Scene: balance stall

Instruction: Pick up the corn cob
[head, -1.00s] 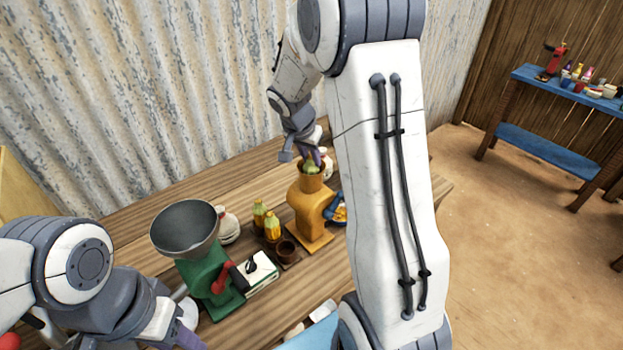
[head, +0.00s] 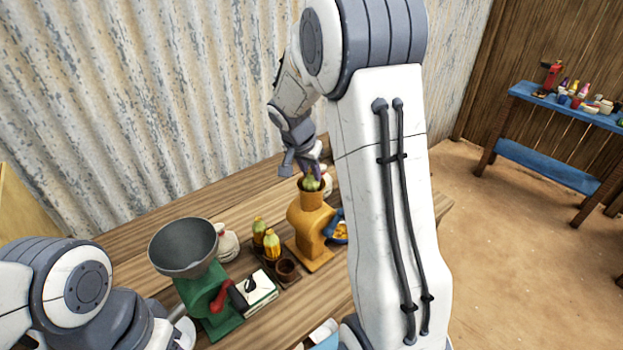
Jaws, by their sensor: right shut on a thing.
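A green-and-yellow corn cob (head: 311,184) stands in the round mouth of an orange hand-sheller-like body (head: 310,222); its lower part is hidden inside the mouth. My right gripper (head: 308,168) comes down from above and is shut on the top of this cob. Two more yellow cobs with green tops, one (head: 258,230) and another (head: 272,244), stand upright side by side to the left of the orange body. My left arm is at the lower left, and its gripper is largely cut off by the bottom edge.
A dark bowl (head: 184,247) sits on a green scale (head: 208,300) at the left. My right arm hides the table's right part.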

